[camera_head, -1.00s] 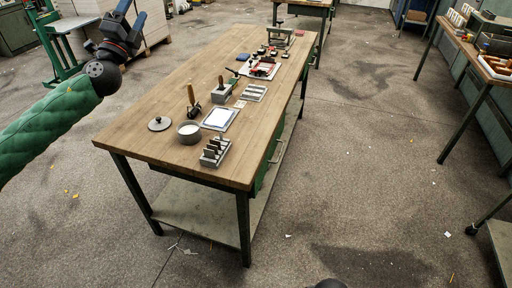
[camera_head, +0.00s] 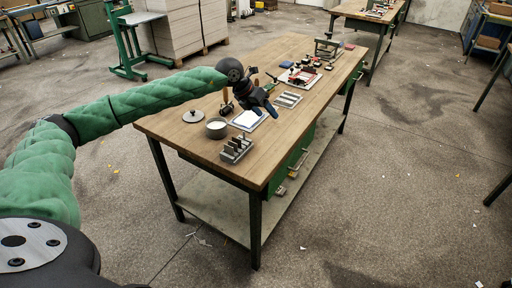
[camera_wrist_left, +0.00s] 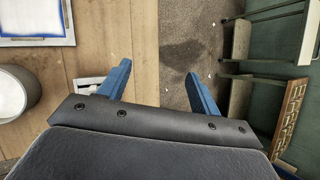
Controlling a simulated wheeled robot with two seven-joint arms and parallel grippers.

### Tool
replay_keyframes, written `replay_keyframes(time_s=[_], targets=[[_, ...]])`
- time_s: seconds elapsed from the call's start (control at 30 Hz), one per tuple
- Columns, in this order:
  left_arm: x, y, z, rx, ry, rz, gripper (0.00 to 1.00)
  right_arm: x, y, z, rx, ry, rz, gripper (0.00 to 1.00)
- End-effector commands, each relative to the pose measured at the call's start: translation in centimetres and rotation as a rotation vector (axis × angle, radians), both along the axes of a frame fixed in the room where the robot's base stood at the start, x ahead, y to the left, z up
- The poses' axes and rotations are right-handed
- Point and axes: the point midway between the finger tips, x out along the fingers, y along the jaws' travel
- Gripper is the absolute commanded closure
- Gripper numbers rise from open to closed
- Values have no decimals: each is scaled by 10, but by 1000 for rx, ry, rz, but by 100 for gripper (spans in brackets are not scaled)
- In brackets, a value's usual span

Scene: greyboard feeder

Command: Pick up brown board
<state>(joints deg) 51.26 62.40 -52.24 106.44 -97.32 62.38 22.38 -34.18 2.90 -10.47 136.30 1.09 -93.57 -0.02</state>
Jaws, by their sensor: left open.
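I cannot pick out a separate brown board with certainty; the brown wooden top of the workbench (camera_head: 185,130) is the clearest brown surface. My left gripper (camera_head: 268,106) hangs over the middle of this bench, near a blue-edged white tray (camera_head: 247,119). In the left wrist view the two blue fingers (camera_wrist_left: 160,88) are spread apart with nothing between them, above the bench's edge. The same tray (camera_wrist_left: 32,20) lies at the upper left there. My right gripper does not show.
A grey bowl (camera_head: 216,129), a round lid (camera_head: 193,116) and a slotted metal rack (camera_head: 236,149) stand on the bench's near part. Tools and a red-and-white item (camera_head: 300,77) lie farther back. Stacks of pale board (camera_head: 180,28) stand behind left.

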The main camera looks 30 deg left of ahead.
Motion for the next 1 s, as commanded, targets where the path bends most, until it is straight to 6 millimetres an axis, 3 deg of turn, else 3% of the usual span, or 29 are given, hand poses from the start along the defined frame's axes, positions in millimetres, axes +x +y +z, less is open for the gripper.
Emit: replay_keyframes(time_s=[0.2, 0.4, 0.63, 1.0], targets=[[-32, 54, -29, 279, 221, 59, 36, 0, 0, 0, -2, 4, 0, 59], [-61, 82, -36, 421, 381, 111, 36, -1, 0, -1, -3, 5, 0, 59], [-69, 88, -40, 446, 435, 151, 36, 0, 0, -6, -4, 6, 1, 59], [-68, 88, -65, 443, 434, 151, 36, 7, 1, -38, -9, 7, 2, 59]])
